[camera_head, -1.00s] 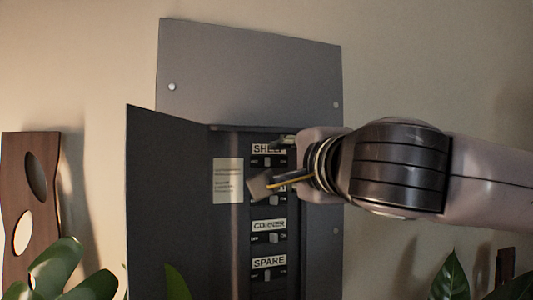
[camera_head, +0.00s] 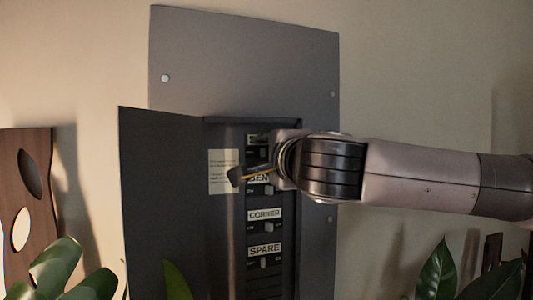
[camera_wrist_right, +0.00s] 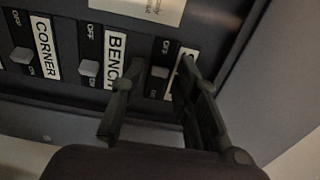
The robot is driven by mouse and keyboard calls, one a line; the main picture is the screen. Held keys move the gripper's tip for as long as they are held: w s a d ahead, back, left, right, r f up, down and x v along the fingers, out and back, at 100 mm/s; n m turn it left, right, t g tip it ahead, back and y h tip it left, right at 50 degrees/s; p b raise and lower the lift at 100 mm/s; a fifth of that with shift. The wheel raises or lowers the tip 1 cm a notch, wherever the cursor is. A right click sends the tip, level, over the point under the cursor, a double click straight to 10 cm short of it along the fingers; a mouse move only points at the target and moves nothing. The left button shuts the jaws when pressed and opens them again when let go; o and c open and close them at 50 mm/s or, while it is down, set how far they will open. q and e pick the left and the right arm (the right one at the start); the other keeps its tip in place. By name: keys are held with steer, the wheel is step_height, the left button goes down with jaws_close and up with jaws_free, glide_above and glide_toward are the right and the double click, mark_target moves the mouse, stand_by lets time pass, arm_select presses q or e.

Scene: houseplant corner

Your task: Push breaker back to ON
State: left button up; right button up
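The breaker panel stands open in the head view, with a column of labelled breakers. The BENCH label (camera_head: 259,179) shows partly, with the CORNER label (camera_head: 264,214) below it. My right gripper (camera_head: 243,173) is in front of the upper breakers and hides much of the top row. In the right wrist view, its two fingers (camera_wrist_right: 158,72) are apart, on either side of the top breaker's toggle (camera_wrist_right: 160,72). That toggle sits about midway between OFF and ON. The BENCH toggle (camera_wrist_right: 89,68) and CORNER toggle (camera_wrist_right: 22,55) sit nearer ON. Contact cannot be told. My left gripper is out of view.
The panel door (camera_head: 160,200) hangs open on the left. A paper note (camera_head: 222,172) is inside the panel. The SPARE breaker label (camera_head: 265,250) is lowest. Plant leaves (camera_head: 60,270) are at bottom left and more (camera_head: 440,275) at bottom right. A wooden board (camera_head: 22,190) is far left.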

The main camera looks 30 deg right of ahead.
jaws_close()
steer(key=shift+f, duration=0.1)
steer(key=shift+d+f+n+y+b, duration=0.25)
steer(key=shift+n+y+b, duration=0.25)
steer(key=shift+b, duration=0.6)
steer(key=shift+s+r+y+b, duration=0.1)
steer(key=shift+y+b, duration=0.2)
steer(key=shift+y, duration=0.3)
steer(key=shift+d+r+n+t+y, duration=0.1)
steer(key=shift+d+n+t+y, duration=0.05)
steer(key=shift+n+y, duration=0.4)
steer(key=shift+d+r+n+t+y, duration=0.1)
steer(key=shift+n+t+y, duration=0.05)
steer(key=shift+n+y, duration=0.4)
steer(key=shift+o, duration=1.2)
jaws_free()
